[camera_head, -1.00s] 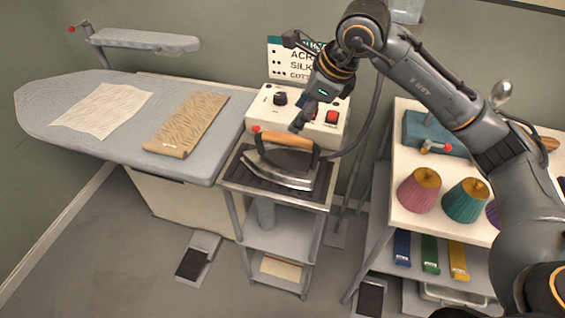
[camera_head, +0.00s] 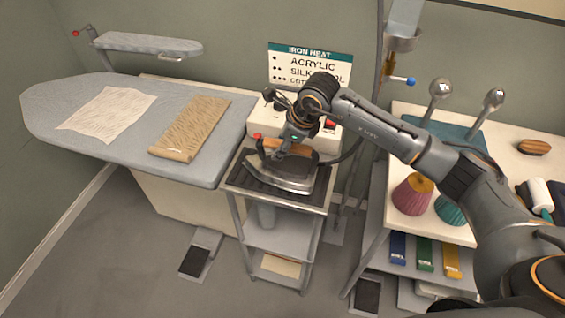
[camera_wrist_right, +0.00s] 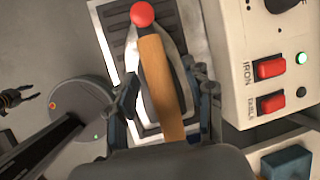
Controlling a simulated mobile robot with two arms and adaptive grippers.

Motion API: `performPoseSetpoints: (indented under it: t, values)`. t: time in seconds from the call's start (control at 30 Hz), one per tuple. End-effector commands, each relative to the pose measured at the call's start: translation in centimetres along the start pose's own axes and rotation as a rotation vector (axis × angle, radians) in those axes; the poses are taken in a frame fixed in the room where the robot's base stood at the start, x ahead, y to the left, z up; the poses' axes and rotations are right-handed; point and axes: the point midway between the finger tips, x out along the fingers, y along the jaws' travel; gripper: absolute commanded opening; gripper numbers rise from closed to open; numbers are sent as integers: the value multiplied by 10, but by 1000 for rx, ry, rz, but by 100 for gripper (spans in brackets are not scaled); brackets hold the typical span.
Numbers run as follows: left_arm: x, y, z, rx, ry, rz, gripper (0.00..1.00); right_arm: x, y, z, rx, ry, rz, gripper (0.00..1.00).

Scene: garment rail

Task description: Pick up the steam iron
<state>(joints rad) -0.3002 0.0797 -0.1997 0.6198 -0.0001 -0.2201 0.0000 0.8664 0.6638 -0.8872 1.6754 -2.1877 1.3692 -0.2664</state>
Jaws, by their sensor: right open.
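The steam iron (camera_head: 282,181) has a silver body, a dark upper part and a wooden handle. It sits on a dark ribbed rest on top of a small metal stand (camera_head: 232,186). In the right wrist view its wooden handle (camera_wrist_right: 157,75) with a red knob at the far end runs between my fingers. My right gripper (camera_wrist_right: 168,102) is open, one finger on each side of the handle, with gaps visible. In the head view my right gripper (camera_head: 287,146) is just above the handle and partly hides it.
A white control box (camera_head: 262,116) with red switches stands right behind the iron. A table (camera_head: 375,190) with colored lampshades (camera_head: 413,194) is on the right. A dark cable runs beside the stand.

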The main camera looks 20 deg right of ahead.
Motion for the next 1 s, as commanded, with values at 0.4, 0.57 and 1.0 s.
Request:
performPoseSetpoints:
  t: [0.4,0.57,1.0]
  values:
    - [-2,-1,0,0,0,-1,40,8,0,-1,0,1,-1,34]
    - [-2,-1,0,0,1,-1,40,8,0,-1,0,1,-1,1]
    - [-2,-1,-1,0,1,-1,40,5,-2,3,-1,-8,-7,0]
